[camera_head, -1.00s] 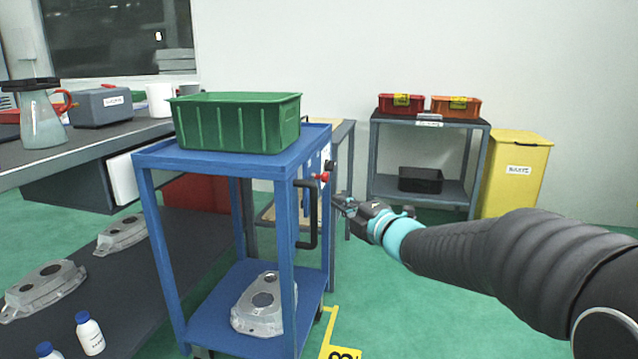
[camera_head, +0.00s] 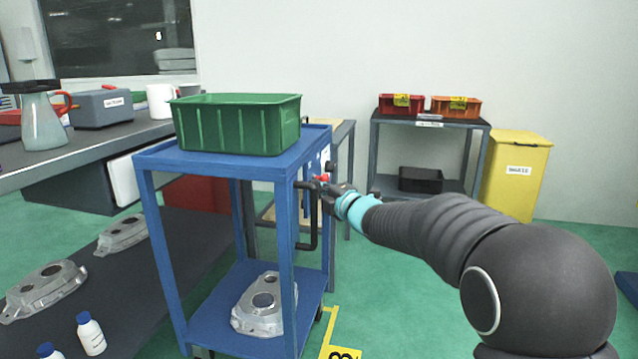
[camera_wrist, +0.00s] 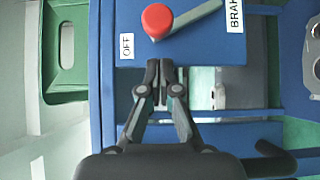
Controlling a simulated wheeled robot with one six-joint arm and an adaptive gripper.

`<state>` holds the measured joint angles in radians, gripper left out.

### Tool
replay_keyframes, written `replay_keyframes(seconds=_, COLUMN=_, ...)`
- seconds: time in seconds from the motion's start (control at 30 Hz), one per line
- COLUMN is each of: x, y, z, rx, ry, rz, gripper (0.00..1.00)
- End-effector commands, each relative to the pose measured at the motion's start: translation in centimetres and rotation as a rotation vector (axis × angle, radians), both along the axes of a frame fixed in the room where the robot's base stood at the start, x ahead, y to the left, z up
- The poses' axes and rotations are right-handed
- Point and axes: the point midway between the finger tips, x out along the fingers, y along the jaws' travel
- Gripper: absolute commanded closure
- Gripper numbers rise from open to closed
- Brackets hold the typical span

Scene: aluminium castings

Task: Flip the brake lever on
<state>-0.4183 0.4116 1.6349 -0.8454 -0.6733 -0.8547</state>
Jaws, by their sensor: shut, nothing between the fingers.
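The brake lever shows in the wrist view as a red knob (camera_wrist: 157,20) on a grey arm (camera_wrist: 193,18), mounted on the blue cart's side panel. The knob end lies near the OFF label (camera_wrist: 127,46); a partly cut-off BRAKE label (camera_wrist: 235,15) is at the other end. In the head view the red knob (camera_head: 321,178) sits on the right side of the blue cart (camera_head: 287,245). My gripper (camera_wrist: 160,70) is shut and empty, its tips just below the knob in the picture. Whether they touch it I cannot tell. In the head view my gripper (camera_head: 328,187) partly hides the lever area.
A black handle (camera_head: 314,228) sticks out from the cart below the lever. A green crate (camera_head: 238,125) stands on the cart's top, and a casting (camera_head: 258,305) lies on its lower shelf.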

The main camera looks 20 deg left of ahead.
Motion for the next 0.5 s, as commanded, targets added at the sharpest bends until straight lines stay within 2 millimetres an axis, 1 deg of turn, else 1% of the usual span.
replay_keyframes(seconds=0.03, x=0.7, y=0.0, z=0.1, rx=0.0, ry=0.0, rz=-0.001, gripper=1.0)
replay_keyframes(seconds=0.1, x=1.3, y=0.1, z=0.1, rx=0.001, ry=0.001, rz=-0.001, gripper=1.0)
replay_keyframes(seconds=0.2, x=1.9, y=0.2, z=0.1, rx=0.0, ry=-0.001, rz=0.0, gripper=1.0)
replay_keyframes(seconds=0.5, x=2.2, y=0.2, z=0.0, rx=0.0, ry=0.0, rz=0.0, gripper=1.0)
